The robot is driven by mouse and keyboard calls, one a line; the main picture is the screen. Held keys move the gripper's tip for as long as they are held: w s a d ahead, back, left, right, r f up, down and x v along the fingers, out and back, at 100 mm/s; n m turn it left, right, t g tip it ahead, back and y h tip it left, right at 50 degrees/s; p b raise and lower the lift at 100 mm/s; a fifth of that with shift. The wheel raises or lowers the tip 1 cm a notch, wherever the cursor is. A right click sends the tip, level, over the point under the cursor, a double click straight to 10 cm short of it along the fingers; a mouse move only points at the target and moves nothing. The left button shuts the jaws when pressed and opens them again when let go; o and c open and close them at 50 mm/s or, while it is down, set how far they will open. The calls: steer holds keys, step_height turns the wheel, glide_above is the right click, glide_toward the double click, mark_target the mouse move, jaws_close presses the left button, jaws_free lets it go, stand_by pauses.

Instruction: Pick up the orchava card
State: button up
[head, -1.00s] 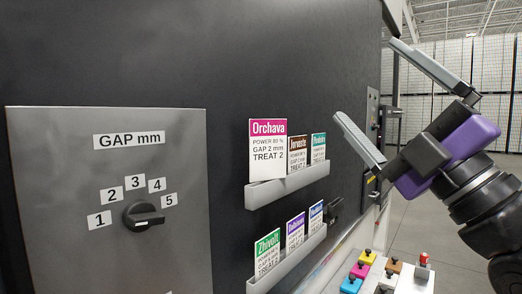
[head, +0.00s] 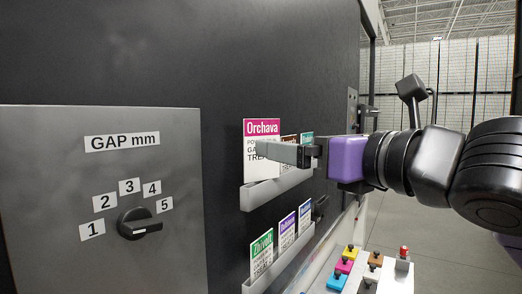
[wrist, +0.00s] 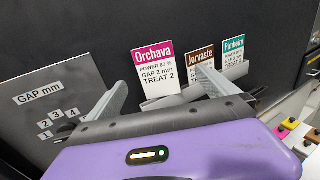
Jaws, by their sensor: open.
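The Orchava card (head: 262,127) is white with a magenta header and stands upright in the upper grey rack (head: 280,187) on the dark machine wall. It also shows in the wrist view (wrist: 155,57). My gripper (head: 262,149) is open in front of it, and a finger hides part of the card's text in the head view. In the wrist view my gripper (wrist: 162,77) has one finger on each side of the card, the right one overlapping the Jorvaste card (wrist: 200,55). I cannot tell whether either finger touches the Orchava card.
The brown Jorvaste card and teal Penbeiro card (wrist: 233,57) stand to its right in the same rack. A lower rack (head: 285,262) holds the green Zhivolt card (head: 261,252) and others. A GAP mm panel with a knob (head: 139,224) is at left; coloured buttons (head: 343,266) sit lower right.

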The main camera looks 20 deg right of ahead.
steer(key=p+x, duration=0.3)
steer(key=x, duration=0.4)
steer(key=shift+w+a, duration=0.25)
steer(key=shift+a, duration=0.2)
steer(key=shift+r, duration=0.15)
steer(key=c, duration=1.6)
steer(key=shift+o, duration=0.2)
steer(key=shift+s+r, duration=0.1)
